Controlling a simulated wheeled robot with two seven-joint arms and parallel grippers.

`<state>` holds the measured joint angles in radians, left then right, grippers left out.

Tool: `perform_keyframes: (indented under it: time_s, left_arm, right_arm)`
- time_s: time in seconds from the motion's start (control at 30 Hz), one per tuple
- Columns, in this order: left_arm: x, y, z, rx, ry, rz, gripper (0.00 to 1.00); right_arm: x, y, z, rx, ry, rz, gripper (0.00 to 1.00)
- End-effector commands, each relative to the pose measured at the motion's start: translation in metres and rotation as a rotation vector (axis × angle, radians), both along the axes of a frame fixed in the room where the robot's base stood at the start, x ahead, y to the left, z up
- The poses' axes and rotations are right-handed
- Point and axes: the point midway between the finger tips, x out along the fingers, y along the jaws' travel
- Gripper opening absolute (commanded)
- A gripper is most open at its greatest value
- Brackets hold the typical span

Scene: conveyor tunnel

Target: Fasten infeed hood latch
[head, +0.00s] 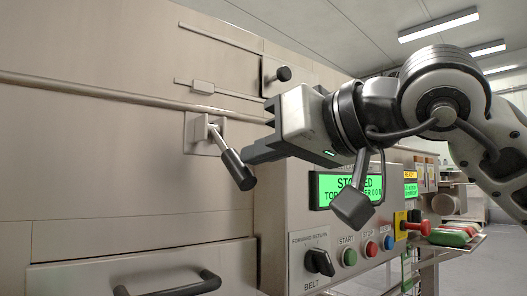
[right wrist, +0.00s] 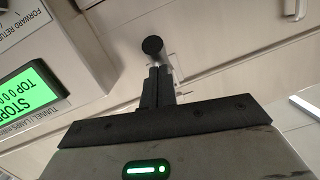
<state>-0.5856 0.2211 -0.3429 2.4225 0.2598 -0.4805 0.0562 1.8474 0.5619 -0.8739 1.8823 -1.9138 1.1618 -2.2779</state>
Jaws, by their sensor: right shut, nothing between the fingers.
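A latch lever with a black cylindrical grip (head: 238,170) hangs from a metal bracket (head: 205,133) on the cream machine panel in the head view. The lever slants down to the right. My right gripper (head: 250,153) is shut and empty, its fingertips right beside the grip; I cannot tell if they touch it. In the right wrist view the closed fingers (right wrist: 157,85) point at the round black grip end (right wrist: 152,45), with part of the bracket behind it. A second black-knobbed latch (head: 283,74) sits higher on the panel. My left gripper is not in view.
A control box with a green "STOPPED" display (head: 345,188) and a black belt selector (head: 319,262) stands below my right forearm. A drawer-type handle (head: 168,287) juts out at the lower left. Red and green items (head: 452,234) lie at the far right.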

Motion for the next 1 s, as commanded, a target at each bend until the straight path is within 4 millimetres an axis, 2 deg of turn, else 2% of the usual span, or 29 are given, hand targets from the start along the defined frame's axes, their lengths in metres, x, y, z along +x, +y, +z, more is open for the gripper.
perform_keyframes:
  time_s: [0.2, 0.33, 0.43, 0.57, 0.63, 0.8, 1.0]
  left_arm:
    - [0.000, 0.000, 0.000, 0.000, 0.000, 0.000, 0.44]
    - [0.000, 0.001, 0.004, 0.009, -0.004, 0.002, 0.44]
    - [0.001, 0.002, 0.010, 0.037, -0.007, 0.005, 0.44]
    - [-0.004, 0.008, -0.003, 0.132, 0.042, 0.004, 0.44]
    - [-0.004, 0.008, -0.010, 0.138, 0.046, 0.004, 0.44]
    - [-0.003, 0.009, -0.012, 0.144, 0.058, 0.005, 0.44]
    - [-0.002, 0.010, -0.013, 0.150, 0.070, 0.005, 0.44]
  right_arm:
    - [0.001, 0.001, -0.005, -0.008, 0.012, 0.000, 0.00]
    - [0.000, -0.001, 0.000, -0.009, 0.012, 0.001, 0.00]
    - [-0.003, -0.007, 0.012, -0.007, 0.009, 0.002, 0.00]
    - [-0.011, -0.019, 0.038, -0.002, 0.002, 0.006, 0.00]
    - [-0.023, -0.031, 0.033, -0.001, -0.001, 0.007, 0.00]
    - [-0.051, -0.059, 0.035, 0.000, -0.001, 0.005, 0.00]
    - [-0.074, -0.080, 0.037, 0.000, 0.000, 0.006, 0.00]
